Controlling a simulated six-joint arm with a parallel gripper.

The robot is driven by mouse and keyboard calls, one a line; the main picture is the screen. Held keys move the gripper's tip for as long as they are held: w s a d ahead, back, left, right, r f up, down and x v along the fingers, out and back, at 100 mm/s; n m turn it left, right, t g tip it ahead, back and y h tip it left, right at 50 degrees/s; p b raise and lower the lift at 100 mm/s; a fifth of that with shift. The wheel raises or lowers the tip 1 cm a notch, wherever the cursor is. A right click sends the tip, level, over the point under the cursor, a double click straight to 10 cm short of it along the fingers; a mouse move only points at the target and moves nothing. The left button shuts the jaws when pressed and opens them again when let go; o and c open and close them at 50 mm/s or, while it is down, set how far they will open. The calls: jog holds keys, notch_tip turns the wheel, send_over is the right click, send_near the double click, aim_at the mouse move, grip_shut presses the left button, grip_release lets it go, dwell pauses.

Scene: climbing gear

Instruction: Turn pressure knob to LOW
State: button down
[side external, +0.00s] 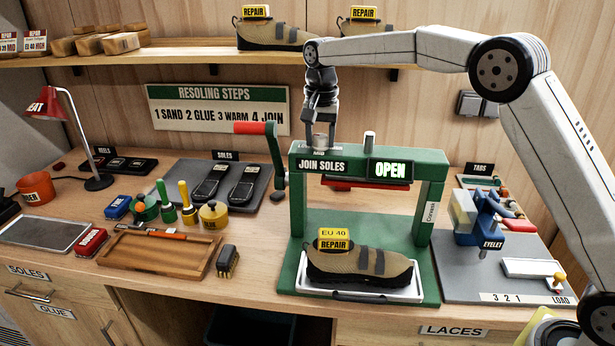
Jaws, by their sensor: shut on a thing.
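The green press (437,200) stands at the middle right of the bench, with a JOIN SOLES label and a lit sign (390,170) reading OPEN. The pale pressure knob (320,146) sits on top of its crossbeam, at the left. My gripper (320,131) points down at the knob from above and is shut on it. The fingers partly cover the knob, and its LOW marking and pointer are too small to read. A brown shoe (375,268) with an EU 40 REPAIR tag rests on the white tray (413,294) under the raised red plate (365,184).
A red-handled lever (262,129) rises at the press's left side. A short grey post (369,140) stands on the beam right of my gripper. A shelf (200,52) with shoes is above. Glue pots and brushes crowd the left; a blue eyelet tool (483,222) is at right.

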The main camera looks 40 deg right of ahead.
aim_at(322, 139)
jog(key=shift+r, duration=0.1)
jog(key=shift+c, duration=0.7)
grip_release()
jog(key=shift+r, duration=3.85)
jog(key=shift+s+a+f+n+t, duration=0.3)
jog(key=shift+s+f+n+t, duration=0.2)
jog(key=shift+s+f+n, duration=0.25)
jog(key=s+d+f+n, duration=0.1)
jog(key=s+f+n, duration=0.3)
jog(key=s+f, duration=0.6)
jog(key=s+f+n+t, duration=0.1)
jog(key=s+f+n, duration=0.2)
jog(key=s+f, duration=0.6)
jog(key=s, duration=0.8)
jog(key=shift+d+f+n+t, duration=0.3)
jog(key=shift+d+f+n, duration=0.05)
